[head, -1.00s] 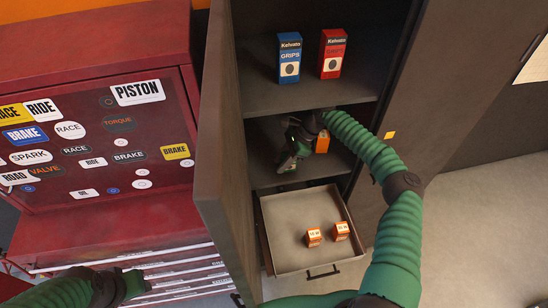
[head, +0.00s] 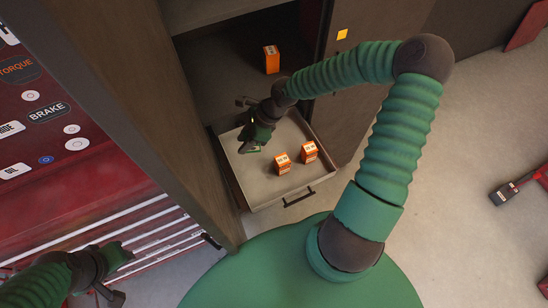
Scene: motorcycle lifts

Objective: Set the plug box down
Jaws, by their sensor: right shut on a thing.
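My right gripper (head: 253,136) is over the left part of the open drawer (head: 262,196), shut, pointing down. The plug box in its jaws is hidden behind the gripper from this angle. Two small orange boxes with white labels, one orange box (head: 282,163) and another orange box (head: 309,152), stand upright in the drawer to the right of the gripper. A third orange box (head: 271,60) stands on the cabinet shelf (head: 215,75) above. My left gripper (head: 117,272) is at the lower left, away from the boxes; its jaws are unclear.
The open cabinet door (head: 130,90) stands left of the drawer, close to my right gripper. A red tool chest (head: 60,190) with stickers is beyond it. Open floor (head: 460,190) lies to the right.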

